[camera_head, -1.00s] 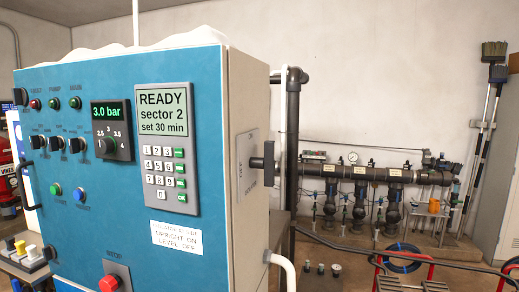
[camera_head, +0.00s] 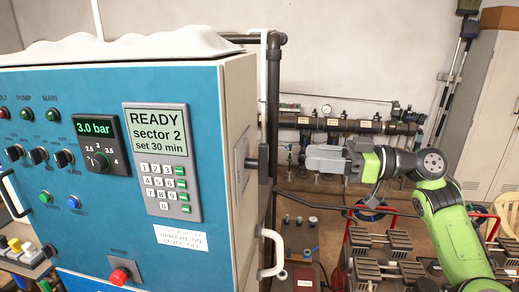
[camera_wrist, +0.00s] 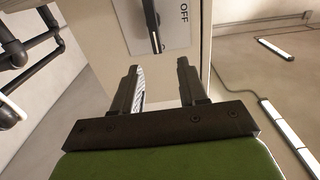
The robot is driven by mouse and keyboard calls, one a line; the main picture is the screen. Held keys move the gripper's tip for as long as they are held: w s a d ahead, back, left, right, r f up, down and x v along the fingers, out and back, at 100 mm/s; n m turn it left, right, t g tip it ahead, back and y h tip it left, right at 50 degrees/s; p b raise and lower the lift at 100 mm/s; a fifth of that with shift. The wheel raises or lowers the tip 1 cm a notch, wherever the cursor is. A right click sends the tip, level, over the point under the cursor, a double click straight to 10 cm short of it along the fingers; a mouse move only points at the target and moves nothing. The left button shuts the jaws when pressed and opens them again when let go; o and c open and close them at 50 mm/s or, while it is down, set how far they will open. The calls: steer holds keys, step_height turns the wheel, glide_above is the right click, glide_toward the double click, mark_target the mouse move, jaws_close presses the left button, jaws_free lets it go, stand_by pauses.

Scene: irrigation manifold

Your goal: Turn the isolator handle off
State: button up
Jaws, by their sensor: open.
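The dark isolator handle (camera_head: 263,163) sticks out from a pale plate (camera_head: 241,160) on the right side of the blue-fronted cabinet. It looks upright in the head view. In the wrist view the handle (camera_wrist: 152,25) is at the top, its upper end cut off, beside the printed word OFF on the plate (camera_wrist: 182,38). My gripper (camera_head: 306,160) is just right of the handle, pointing at the cabinet side. In the wrist view my gripper (camera_wrist: 158,78) has its two fingers apart with nothing between them. The handle is beyond the fingertips, apart from them.
A white label (camera_head: 180,237) on the cabinet (camera_head: 85,240) is partly readable, with "level off". A pale bent pipe (camera_head: 274,250) stands out below the handle. A dark vertical pipe (camera_head: 273,100) rises behind it. A valve manifold (camera_head: 345,125) runs along the back wall.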

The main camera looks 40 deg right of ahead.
steer(key=p, duration=0.1)
glide_above(264, 183)
steer(key=shift+w+d, duration=0.1)
steer(key=shift+d, duration=0.2)
steer(key=shift+w+a+f, duration=0.1)
steer(key=shift+w, duration=0.2)
steer(key=shift+s, duration=0.1)
jaws_close()
